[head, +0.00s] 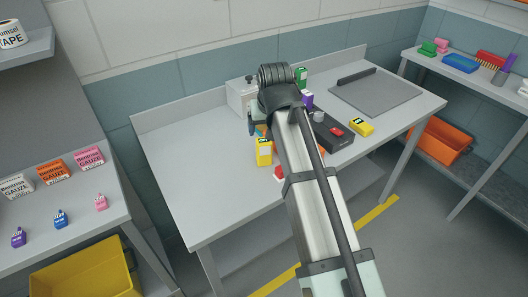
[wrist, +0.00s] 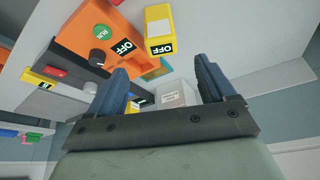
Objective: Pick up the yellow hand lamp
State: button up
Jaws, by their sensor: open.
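A yellow hand lamp (head: 264,151) stands on the grey workbench, left of my arm in the head view. In the wrist view, a yellow block with a white panel and a black OFF label (wrist: 160,29) appears to be this lamp. It lies beyond my fingertips, apart from them. My gripper (wrist: 162,66) is open with nothing between its fingers. In the head view my arm hides most of the gripper. A second yellow item (head: 361,127) lies farther right on the bench; I cannot tell whether it is also a lamp.
A pale box (head: 240,95) stands at the back. The bench's left side (head: 190,160) is clear.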

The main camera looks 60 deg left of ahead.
aim_at(264, 141)
jog(key=x, duration=0.8)
jog(key=shift+s+a+f, duration=0.1)
jog(key=shift+a+f, duration=0.05)
jog(key=shift+a, duration=0.05)
jog(key=shift+d+x, duration=0.2)
jog(key=shift+x, duration=2.45)
jog(key=shift+f, duration=0.1)
jog(key=shift+c, duration=0.3)
jog(key=c, duration=1)
jog(key=shift+c, duration=0.7)
